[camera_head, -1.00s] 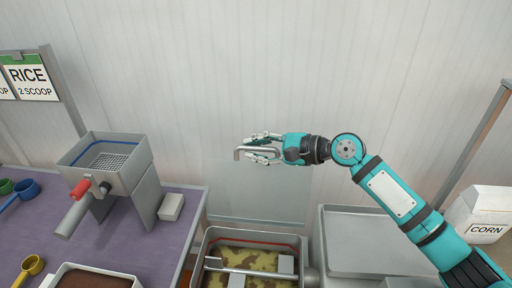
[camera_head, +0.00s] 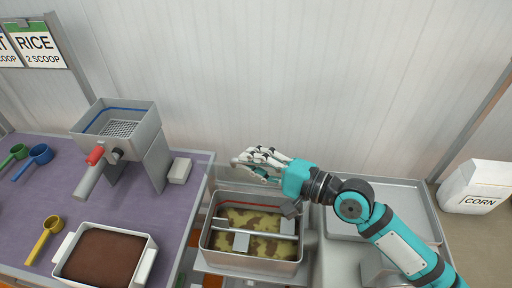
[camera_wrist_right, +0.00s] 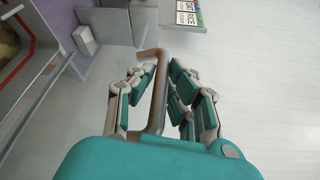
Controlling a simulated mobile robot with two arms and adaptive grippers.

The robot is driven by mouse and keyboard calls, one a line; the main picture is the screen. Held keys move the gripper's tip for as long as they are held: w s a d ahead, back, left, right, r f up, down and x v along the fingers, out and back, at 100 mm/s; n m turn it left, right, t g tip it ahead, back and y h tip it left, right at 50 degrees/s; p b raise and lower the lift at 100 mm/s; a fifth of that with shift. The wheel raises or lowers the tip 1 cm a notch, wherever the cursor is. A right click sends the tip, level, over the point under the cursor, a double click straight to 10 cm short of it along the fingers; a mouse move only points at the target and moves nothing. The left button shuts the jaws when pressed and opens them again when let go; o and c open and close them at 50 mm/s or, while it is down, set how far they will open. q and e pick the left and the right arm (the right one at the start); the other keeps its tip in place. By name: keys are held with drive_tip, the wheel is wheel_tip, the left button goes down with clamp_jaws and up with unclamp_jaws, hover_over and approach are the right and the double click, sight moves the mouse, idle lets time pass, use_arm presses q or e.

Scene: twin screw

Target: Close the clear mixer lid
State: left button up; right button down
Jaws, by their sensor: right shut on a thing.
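The mixer (camera_head: 207,240) is a grey open-topped box with a red line inside, yellow-brown contents and a metal bar across it. Its clear lid is hard to make out; it appears raised at the back of the mixer, and I cannot tell its exact tilt. My right gripper (camera_head: 250,160) is above the mixer's back edge, shut on the lid's bent metal handle (camera_head: 238,161). In the right wrist view the handle (camera_wrist_right: 157,95) runs between the fingers of the right gripper (camera_wrist_right: 165,85). My left gripper is not in view.
A purple table (camera_head: 70,190) at left holds a hopper with a red-tipped handle (camera_head: 95,155), several scoops and a tray of brown stuff (camera_head: 146,268). A grey metal surface (camera_head: 420,208) lies right of the mixer. A corn bag (camera_head: 480,188) stands far right.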

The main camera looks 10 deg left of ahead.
drive_tip(key=shift+s+f, duration=0.2)
drive_tip(key=shift+s, duration=0.2)
drive_tip(key=c, duration=1.6)
unclamp_jaws()
drive_tip(key=f+v, duration=0.1)
drive_tip(key=v, duration=1)
drive_tip(key=shift+d+r, duration=0.45)
drive_tip(key=shift+s, duration=0.1)
